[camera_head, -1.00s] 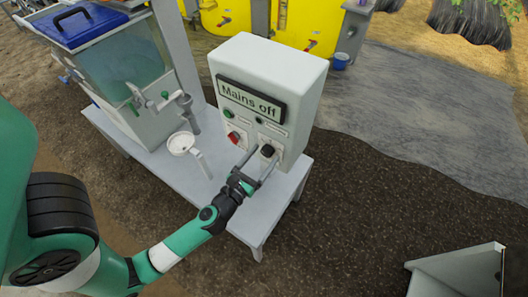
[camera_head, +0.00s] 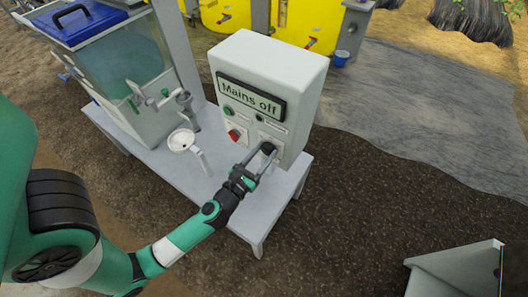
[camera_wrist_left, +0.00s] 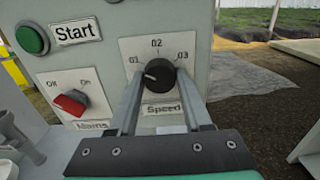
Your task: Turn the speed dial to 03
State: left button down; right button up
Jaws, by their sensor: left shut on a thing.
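The speed dial (camera_wrist_left: 160,72) is a black knob on a white plate marked 01, 02 and 03 on the grey control box (camera_head: 301,80). Its white pointer line points left, towards the 01 side. In the head view the dial (camera_head: 268,148) is at the lower right of the box front, partly covered by the gripper. My left gripper (camera_head: 260,157) is shut on the dial, with one finger at each side of it. My right gripper is not in view.
The box display (camera_head: 250,97) reads "Mains off". A red mains switch (camera_wrist_left: 71,103) and a green Start button (camera_wrist_left: 31,39) are left of the dial. A white funnel-like cup (camera_head: 181,140) and a tank (camera_head: 130,65) stand left on the bench (camera_head: 160,160).

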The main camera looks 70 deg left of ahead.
pick_arm(q)
jog(key=m+p, duration=0.2)
jog(key=m, duration=0.2)
jog(key=shift+r+m+p, duration=0.15)
jog(key=shift+m+p, duration=0.15)
jog(key=shift+p, duration=0.05)
jog(key=m+p, duration=0.1)
jog(key=m, duration=0.2)
jog(key=shift+m+p, duration=0.3)
jog(key=shift+p, duration=0.05)
jog(key=m+p, duration=0.1)
jog(key=m, duration=0.2)
jog(key=shift+m+p, duration=0.3)
jog(key=shift+p, duration=0.05)
jog(key=m+p, duration=0.3)
jog(key=m, duration=0.3)
jog(key=shift+r, duration=0.1)
jog(key=m+p, duration=0.1)
jog(key=m, duration=0.2)
jog(key=shift+m+p, duration=0.3)
jog(key=shift+m, duration=0.1)
jog(key=shift+m+p, duration=0.45)
jog(key=shift+m, duration=0.65)
